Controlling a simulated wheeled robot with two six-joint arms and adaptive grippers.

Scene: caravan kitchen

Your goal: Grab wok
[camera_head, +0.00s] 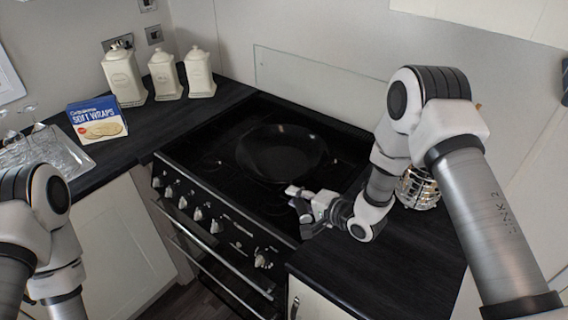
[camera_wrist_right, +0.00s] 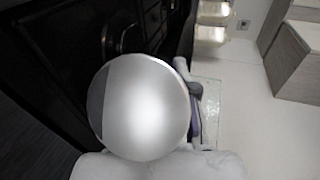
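The wok (camera_head: 281,152) is a round, dark, shallow pan. It sits on the black hob in the head view, and I cannot make out its handle. My right gripper (camera_head: 297,209) is above the front right part of the hob, in front of the wok's near rim. Its fingers look spread apart with nothing visible between them. In the right wrist view, a large pale disc blocks the middle, and I cannot identify the wok there. My left gripper is outside the head view; only my left arm shows at the lower left.
A metal wire-like holder (camera_head: 418,188) stands on the right counter, partly behind my right arm. A blue soft wraps box (camera_head: 97,119), cream canisters (camera_head: 166,75) and a clear tray (camera_head: 45,156) are on the left counter. Oven knobs (camera_head: 215,226) line the cooker's front.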

